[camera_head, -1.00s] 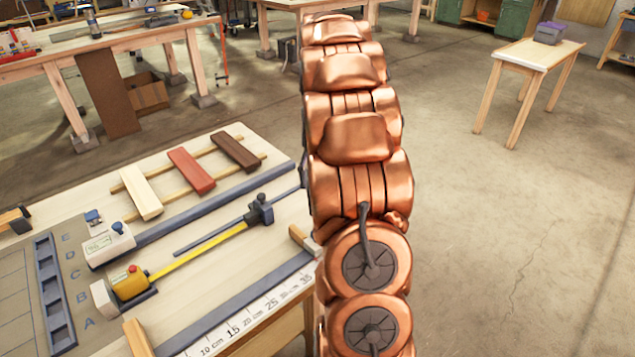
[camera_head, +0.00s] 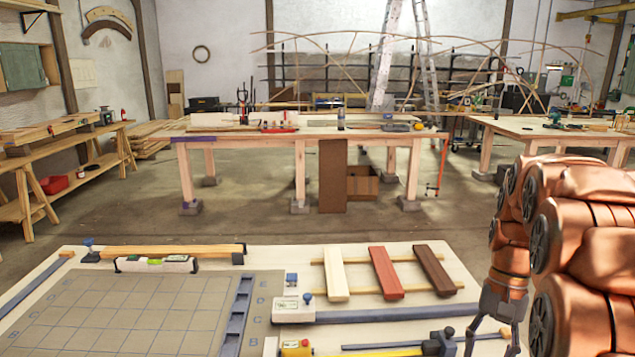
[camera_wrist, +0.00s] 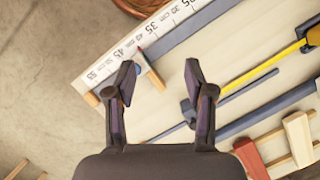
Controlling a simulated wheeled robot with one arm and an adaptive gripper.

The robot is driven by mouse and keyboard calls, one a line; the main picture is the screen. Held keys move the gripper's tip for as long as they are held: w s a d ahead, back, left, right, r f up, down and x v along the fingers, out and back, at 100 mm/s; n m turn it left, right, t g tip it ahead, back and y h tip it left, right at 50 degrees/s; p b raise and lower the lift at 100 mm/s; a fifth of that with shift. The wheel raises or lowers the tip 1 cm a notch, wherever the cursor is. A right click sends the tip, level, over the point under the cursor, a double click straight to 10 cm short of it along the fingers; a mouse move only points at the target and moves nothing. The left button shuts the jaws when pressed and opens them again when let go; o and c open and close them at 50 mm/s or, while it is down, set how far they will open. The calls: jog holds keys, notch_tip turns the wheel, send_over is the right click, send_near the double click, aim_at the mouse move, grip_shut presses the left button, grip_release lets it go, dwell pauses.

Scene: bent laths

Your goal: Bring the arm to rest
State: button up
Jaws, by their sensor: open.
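My copper-coloured arm (camera_head: 575,230) stands at the right of the head view, folded, with its wrist hanging down. My gripper (camera_head: 490,335) points down near the right edge of the pale workbench top (camera_head: 455,270). The fingers appear above these; the height gap cannot be told.
White, red and brown laths (camera_head: 385,272) lie across two thin strips on the bench. A grey grid board (camera_head: 150,310), a spirit level (camera_head: 155,264) and a yellow tape (camera_head: 297,348) are also there. A long worktable (camera_head: 300,143) stands behind; open floor lies between.

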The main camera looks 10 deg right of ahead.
jog(key=s+a+f+n+h, duration=0.1)
jog(key=s+a+n, duration=0.2)
jog(key=s+a, duration=0.5)
jog(key=s+a+f+n+t+h, duration=0.1)
jog(key=s+a+n, duration=0.3)
jog(key=s+a, duration=0.5)
jog(key=shift+s+a+f+n, duration=0.25)
jog(key=shift+s+f+n, duration=0.05)
jog(key=shift+s+f, duration=0.5)
